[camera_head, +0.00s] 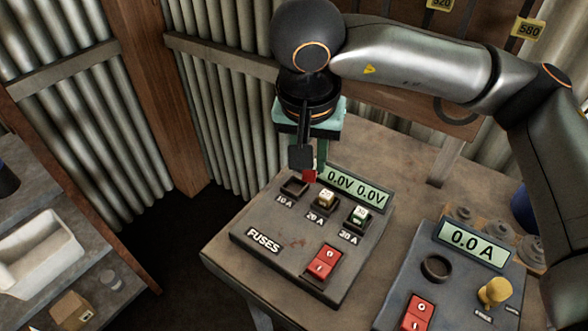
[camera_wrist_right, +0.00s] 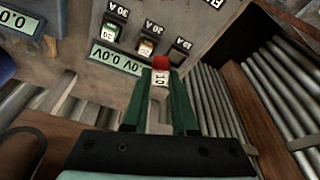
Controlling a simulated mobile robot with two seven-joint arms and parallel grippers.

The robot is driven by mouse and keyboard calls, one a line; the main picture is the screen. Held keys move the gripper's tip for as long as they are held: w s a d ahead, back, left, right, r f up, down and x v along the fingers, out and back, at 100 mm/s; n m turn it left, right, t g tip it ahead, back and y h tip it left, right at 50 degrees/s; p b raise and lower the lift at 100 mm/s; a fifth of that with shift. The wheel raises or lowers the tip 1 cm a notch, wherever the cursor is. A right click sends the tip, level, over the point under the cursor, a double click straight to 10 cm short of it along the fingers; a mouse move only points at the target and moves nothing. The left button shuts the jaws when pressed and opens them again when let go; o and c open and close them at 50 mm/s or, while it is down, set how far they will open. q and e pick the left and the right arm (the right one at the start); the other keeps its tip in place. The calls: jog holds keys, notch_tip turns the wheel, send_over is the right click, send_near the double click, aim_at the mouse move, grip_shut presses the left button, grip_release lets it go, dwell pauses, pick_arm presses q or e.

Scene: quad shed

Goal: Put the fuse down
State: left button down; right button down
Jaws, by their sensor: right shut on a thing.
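My right gripper (camera_head: 308,165) points down over the fuse box and is shut on a small red fuse (camera_head: 309,177). In the right wrist view the fuse (camera_wrist_right: 160,77) sits between the green fingers (camera_wrist_right: 160,115), with a red end and a pale face marked 10. The fuse box (camera_head: 280,222) has an empty dark 10 A socket (camera_head: 295,187), just left of the held fuse in the head view. The gap between fuse and box is hard to judge. The 20 A fuse (camera_head: 326,198) and the green 30 A fuse (camera_head: 358,215) sit in their sockets. My left gripper is out of view.
The box has a 0.0V display (camera_head: 357,188) at its back and a red switch (camera_head: 322,263) in front. A second box with a 0.0 A display (camera_head: 472,243) and a yellow knob (camera_head: 495,291) stands to the right. A shelf with a white tray (camera_head: 42,246) is far left.

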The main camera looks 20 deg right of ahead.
jog(key=w+f, duration=0.3)
jog(key=f, duration=0.1)
jog(key=w+f, duration=0.2)
jog(key=shift+w+a+p, duration=0.25)
jog(key=shift+w+p, duration=0.05)
jog(key=shift+w, duration=0.05)
jog(key=x, duration=0.3)
jog(key=shift+s+a+f+p, duration=0.1)
jog(key=shift+a+p, duration=0.1)
jog(key=shift+p, duration=0.2)
jog(key=shift+f, duration=0.25)
jog(key=shift+f+b, duration=0.2)
jog(key=shift+b, duration=0.1)
jog(key=c, duration=0.7)
grip_release()
jog(key=shift+r, duration=0.1)
jog(key=shift+r, duration=0.1)
